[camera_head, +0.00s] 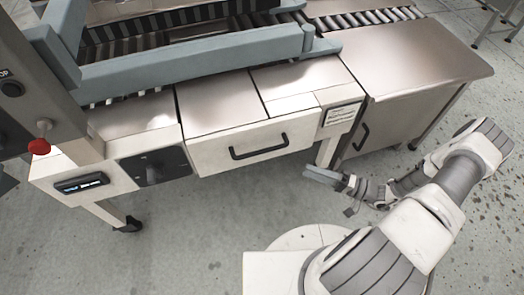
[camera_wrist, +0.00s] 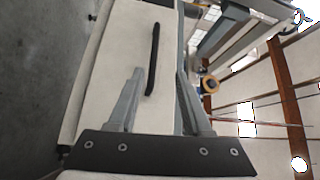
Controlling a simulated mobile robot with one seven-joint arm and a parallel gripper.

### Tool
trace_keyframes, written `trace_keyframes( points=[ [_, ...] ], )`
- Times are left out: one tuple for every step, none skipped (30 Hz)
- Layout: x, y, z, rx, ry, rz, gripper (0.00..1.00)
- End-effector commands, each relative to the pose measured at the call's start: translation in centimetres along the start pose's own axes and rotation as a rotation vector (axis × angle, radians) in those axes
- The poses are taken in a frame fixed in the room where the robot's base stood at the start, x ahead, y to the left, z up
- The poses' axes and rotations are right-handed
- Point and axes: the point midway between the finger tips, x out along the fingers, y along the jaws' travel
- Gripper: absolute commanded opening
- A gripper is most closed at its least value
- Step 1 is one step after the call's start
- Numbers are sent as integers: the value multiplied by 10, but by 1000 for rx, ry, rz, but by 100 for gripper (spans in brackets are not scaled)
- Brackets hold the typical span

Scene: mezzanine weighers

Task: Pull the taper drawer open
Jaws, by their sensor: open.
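The taper drawer (camera_head: 252,160) has a pale front set in the machine's side below steel top plates, and it looks shut. Its black bar handle (camera_head: 258,147) runs across the upper middle of the front. In the wrist view the handle (camera_wrist: 153,60) stands nearly upright on the pale drawer front (camera_wrist: 112,60). My gripper (camera_head: 325,176) is right of the drawer and in front of the machine in the head view. In the wrist view its two grey fingers are apart and empty (camera_wrist: 160,74), with the handle in the gap between them; no contact shows.
A steel-topped cabinet (camera_head: 415,65) with a dark handle adjoins on the right. A red button (camera_head: 40,146) and a small display (camera_head: 82,184) are on the left. A blue-grey frame with rollers (camera_head: 190,60) runs above. The floor in front of the drawer is clear.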

Motion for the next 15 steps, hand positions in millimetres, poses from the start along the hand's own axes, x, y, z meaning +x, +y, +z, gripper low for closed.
trace_keyframes(
  points=[
    [0, 8, 3, -2, 38, -20, 50],
    [1, 11, 4, -7, 56, -28, 50],
    [1, 14, 5, -11, 76, -36, 50],
    [1, 16, 6, -14, 88, -42, 50],
    [1, 18, 6, -17, 98, -45, 50],
    [2, 19, 7, -19, 107, -49, 50],
    [2, 20, 7, -21, 112, -51, 50],
    [4, 21, 7, -22, 115, -52, 50],
    [6, 21, 7, -23, 118, -53, 50],
    [9, 21, 6, -23, 118, -54, 50],
    [12, 21, 6, -23, 118, -54, 50],
    [17, 21, 6, -23, 116, -54, 50],
    [22, 20, 5, -22, 115, -54, 50],
    [28, 20, 5, -22, 115, -53, 50],
    [36, 20, 4, -22, 114, -54, 50]
  ],
)
